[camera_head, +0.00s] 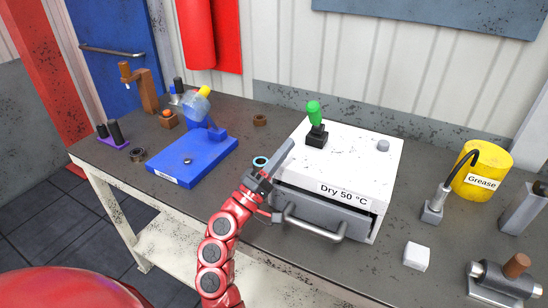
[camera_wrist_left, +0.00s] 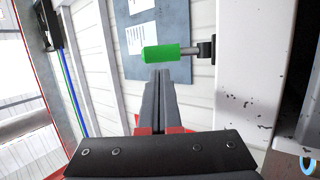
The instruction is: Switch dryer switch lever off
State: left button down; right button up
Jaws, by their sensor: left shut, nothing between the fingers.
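The dryer (camera_head: 355,165) is a white box labelled "Dry 50 °C" on the workbench, with a grey drawer and bar handle at its front. Its switch lever (camera_head: 314,112) has a green grip on a black base on the dryer's top and stands nearly upright. The lever also shows in the left wrist view (camera_wrist_left: 163,53), lying sideways there, just beyond the fingertips. My left gripper (camera_head: 289,146) is shut and empty, in front of the lever at the dryer's left front edge. A gap to the lever shows in the head view. My right gripper is not in view.
A blue fixture (camera_head: 193,160) with a clear yellow-capped bottle stands to the left. A yellow grease can (camera_head: 482,172) and an oiler (camera_head: 434,208) stand to the right. A white cube (camera_head: 416,256) lies near the front edge. A grey knob (camera_head: 383,146) sits on the dryer's top.

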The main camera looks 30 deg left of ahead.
aim_at(310, 117)
pick_arm(q)
jog(key=p+x, duration=0.2)
jog(key=x, duration=0.4)
jog(key=shift+w+d+r, duration=0.1)
jog(key=shift+w+r, duration=0.1)
jog(key=shift+w, duration=0.1)
